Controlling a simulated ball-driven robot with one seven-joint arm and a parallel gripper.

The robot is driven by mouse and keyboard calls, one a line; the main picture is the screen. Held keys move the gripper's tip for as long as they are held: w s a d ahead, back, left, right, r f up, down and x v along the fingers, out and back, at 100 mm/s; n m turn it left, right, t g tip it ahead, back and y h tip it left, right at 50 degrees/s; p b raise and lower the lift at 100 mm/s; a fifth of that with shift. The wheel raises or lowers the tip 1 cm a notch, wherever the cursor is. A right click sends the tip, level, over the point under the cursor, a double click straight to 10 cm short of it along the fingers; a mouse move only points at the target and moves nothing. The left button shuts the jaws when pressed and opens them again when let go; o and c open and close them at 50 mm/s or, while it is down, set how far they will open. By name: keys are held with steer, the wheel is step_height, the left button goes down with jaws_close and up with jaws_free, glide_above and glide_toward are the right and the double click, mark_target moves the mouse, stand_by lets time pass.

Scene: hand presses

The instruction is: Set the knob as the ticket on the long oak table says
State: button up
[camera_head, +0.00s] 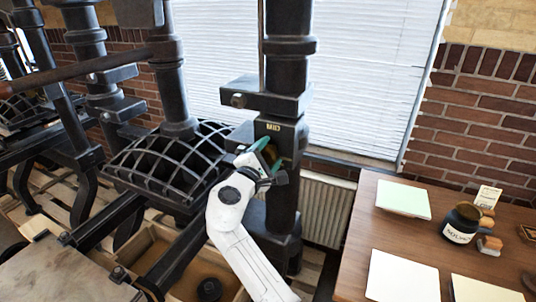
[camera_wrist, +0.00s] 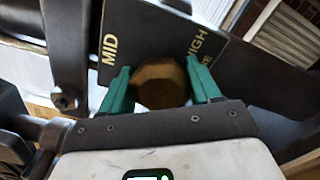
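The brass, many-sided knob (camera_wrist: 162,85) sits on a dark plate with gold lettering in the wrist view. MID is readable at left and HIGH at right; another word below HIGH is partly hidden by a finger. In the head view, the plate (camera_head: 272,128) is on the black press column and shows MID. My gripper (camera_wrist: 160,82) has green fingers on both sides of the knob, with no clear gap. It is also at the knob in the head view (camera_head: 266,155). The ticket (camera_head: 488,196) stands on the brown table (camera_head: 356,238) at right; its writing is too small to read.
A dark jar (camera_head: 462,222) with a white label, a pale pad (camera_head: 403,199) and paper sheets (camera_head: 402,277) are on the table. The black press with its lattice frame (camera_head: 175,165) fills the left. A radiator (camera_head: 325,207) stands behind, under the window.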

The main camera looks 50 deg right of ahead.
steer(key=o, duration=0.4)
steer(key=shift+a, duration=0.1)
steer(key=b+v, duration=0.3)
steer(key=v, duration=0.7)
steer(key=shift+s+a, duration=0.2)
steer(key=shift+a, duration=0.1)
steer(key=s+d+f+m+g+y+b, duration=0.1)
steer(key=s+f+m+y, duration=0.25)
steer(key=s+f, duration=0.55)
steer(key=s+d+f+m+g+y, duration=0.15)
steer(key=s+f+y, duration=0.35)
steer(key=f, duration=0.9)
steer(key=s+a+f+m+g+y, duration=0.1)
steer(key=s+a+f+m+y, duration=0.2)
steer(key=s, duration=0.5)
steer(key=s+a+f+m+g+y+b, duration=0.1)
steer(key=s+a+f+m+y, duration=0.2)
steer(key=s+a+f+y, duration=0.2)
steer(key=s+a+f, duration=0.2)
steer(key=s, duration=0.2)
steer(key=shift+g, duration=0.35)
